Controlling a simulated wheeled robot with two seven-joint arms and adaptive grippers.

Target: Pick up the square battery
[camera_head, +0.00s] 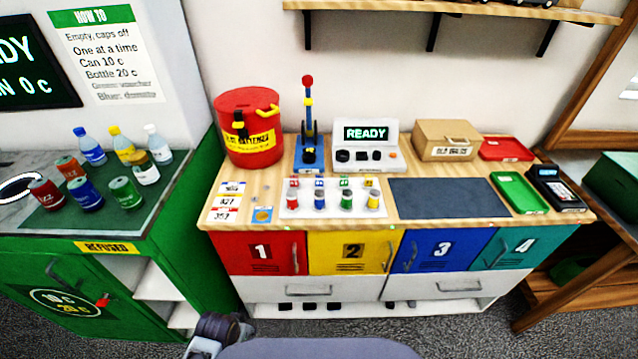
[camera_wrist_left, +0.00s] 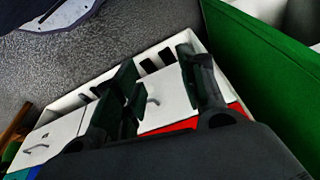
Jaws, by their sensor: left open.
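I cannot single out a square battery for certain. Several small dark blocks (camera_head: 309,306) sit on the low white shelf under the bench; two dark blocks (camera_wrist_left: 167,56) also show in the left wrist view. Small dark pieces (camera_head: 360,156) sit on the white READY device (camera_head: 370,135). Four-coloured cylinders, one of them green (camera_head: 346,200), stand on a white tray (camera_head: 290,212). My left gripper (camera_wrist_left: 156,66) is open, with nothing seen between its fingers, above the cabinet front. In the head view, part of my left arm shows at the bottom edge. My right gripper is out of view.
The bench has a bare dark mat (camera_head: 450,198), a red drum (camera_head: 248,130), a cardboard box (camera_head: 447,140) and a green tray (camera_head: 518,192). Numbered doors and white drawers (camera_head: 310,290) face me. The green bottle machine (camera_head: 100,270) stands at left.

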